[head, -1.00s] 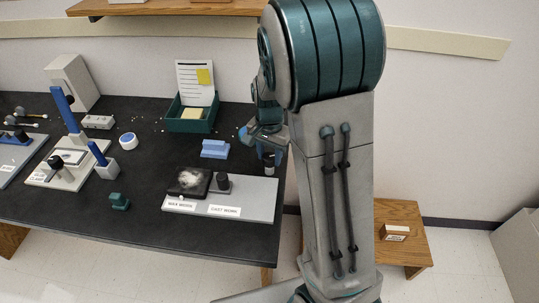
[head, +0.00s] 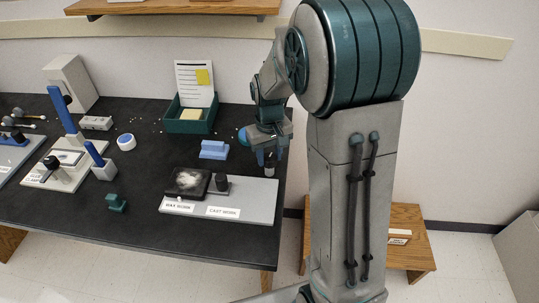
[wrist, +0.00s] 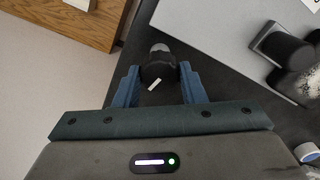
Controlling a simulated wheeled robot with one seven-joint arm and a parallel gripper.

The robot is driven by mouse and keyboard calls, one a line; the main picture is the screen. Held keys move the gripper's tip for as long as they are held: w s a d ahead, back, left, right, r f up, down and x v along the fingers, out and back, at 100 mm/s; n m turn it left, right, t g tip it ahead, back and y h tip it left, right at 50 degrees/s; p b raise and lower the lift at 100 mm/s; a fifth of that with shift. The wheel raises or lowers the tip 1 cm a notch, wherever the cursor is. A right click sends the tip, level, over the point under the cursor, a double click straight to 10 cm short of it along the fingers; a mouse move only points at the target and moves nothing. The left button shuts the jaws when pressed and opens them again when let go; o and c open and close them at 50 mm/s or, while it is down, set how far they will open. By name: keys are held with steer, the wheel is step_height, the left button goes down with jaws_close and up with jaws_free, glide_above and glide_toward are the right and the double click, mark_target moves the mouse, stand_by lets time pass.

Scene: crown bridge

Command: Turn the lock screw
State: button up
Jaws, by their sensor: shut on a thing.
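My gripper (head: 269,155) is shut on a dark round knob-like piece (wrist: 158,70) near the right end of the black table. In the wrist view the piece sits between the two blue fingers, with a short white mark on its face and a light grey end beyond. The grey end also shows below the fingers in the head view (head: 269,169). I cannot tell whether it is fixed or resting on anything, or whether it is the lock screw. Another dark knob (head: 52,162) stands on the cream clamp plate (head: 66,183) at the left, away from my gripper.
A grey board (head: 255,194) with a dark block (head: 187,182) and a black cylinder (head: 222,182) lies just left of my gripper. A blue block (head: 214,150) and a green box (head: 190,125) stand farther back. The table's right edge is close by.

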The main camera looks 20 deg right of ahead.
mark_target(269, 157)
steer(key=shift+n, duration=1.2)
steer(key=o, duration=1)
steer(key=shift+r, duration=0.1)
step_height(269, 157, up, 14)
steer(key=shift+p, duration=0.4)
steer(key=s+m+t+p, duration=0.2)
steer(key=s+m+p, duration=0.1)
steer(key=s, duration=1.5)
steer(key=shift+a+m+t+p, duration=0.3)
steer(key=shift+a+m+t, duration=0.1)
steer(key=shift+m, duration=0.3)
